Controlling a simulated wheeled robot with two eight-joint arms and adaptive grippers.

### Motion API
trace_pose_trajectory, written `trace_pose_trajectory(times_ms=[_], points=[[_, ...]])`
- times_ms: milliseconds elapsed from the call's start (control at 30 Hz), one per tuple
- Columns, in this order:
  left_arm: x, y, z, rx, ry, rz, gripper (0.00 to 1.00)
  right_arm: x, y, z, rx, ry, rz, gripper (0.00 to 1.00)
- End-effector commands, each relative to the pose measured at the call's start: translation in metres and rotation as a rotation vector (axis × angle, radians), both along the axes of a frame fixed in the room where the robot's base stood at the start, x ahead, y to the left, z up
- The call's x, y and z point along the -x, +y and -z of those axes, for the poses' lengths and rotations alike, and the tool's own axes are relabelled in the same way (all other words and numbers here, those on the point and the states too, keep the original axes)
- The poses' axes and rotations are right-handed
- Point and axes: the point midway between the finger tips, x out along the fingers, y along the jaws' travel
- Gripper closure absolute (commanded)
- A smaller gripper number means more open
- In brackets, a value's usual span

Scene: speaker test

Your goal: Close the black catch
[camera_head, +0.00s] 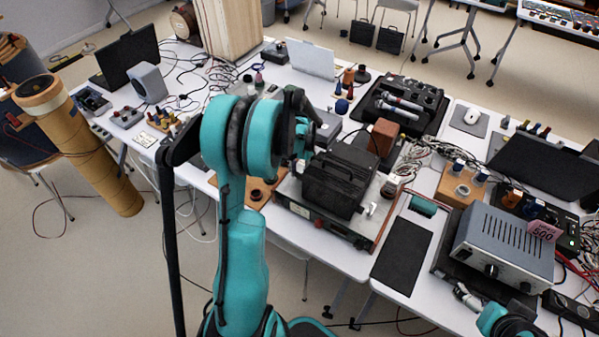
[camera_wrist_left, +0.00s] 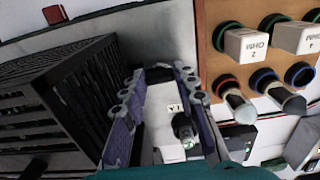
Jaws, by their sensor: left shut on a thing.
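My left gripper (camera_head: 302,140) is largely hidden in the head view behind its own teal wrist, near the black slatted box (camera_head: 340,180). In the left wrist view its purple-padded fingers (camera_wrist_left: 160,76) straddle a narrow gap, with a small dark part at the tips; what they grip is too small to name. Between the fingers a pale surface shows a "Y1" label (camera_wrist_left: 175,109) and a round metal-and-black fitting (camera_wrist_left: 185,130). The black slatted box (camera_wrist_left: 60,95) stands just left of the fingers. I cannot pick out the black catch for certain. My right gripper is not clearly in view.
A wooden block (camera_wrist_left: 211,50) with white ohm-marked plugs stands right of the fingers. In the head view, a black case with microphones (camera_head: 435,98) lies behind and a grey metal unit (camera_head: 505,240) stands right.

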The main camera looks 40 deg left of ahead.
Motion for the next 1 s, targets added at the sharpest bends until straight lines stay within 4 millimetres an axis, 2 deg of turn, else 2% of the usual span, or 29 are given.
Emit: trace_pose_trajectory(times_ms=[600,633,700,1000], points=[[-0.0004,0.0003,-0.0002,-0.001,-0.001,0.043,1.0,0.0,0.0,0.0002,0.0,0.0,0.0,0.0],[-0.0004,0.0003,-0.0002,-0.001,-0.001,0.043,0.69,0.0,0.0,0.0002,0.0,0.0,0.0,0.0],[-0.0004,0.0003,-0.0002,-0.001,-0.001,0.043,0.5,0.0,0.0,0.0002,0.0,0.0,0.0,0.0],[-0.0001,0.0,-0.0001,0.0,0.0,0.04,0.5,0.0,0.0,0.0003,0.0,0.0,0.0,0.0]])
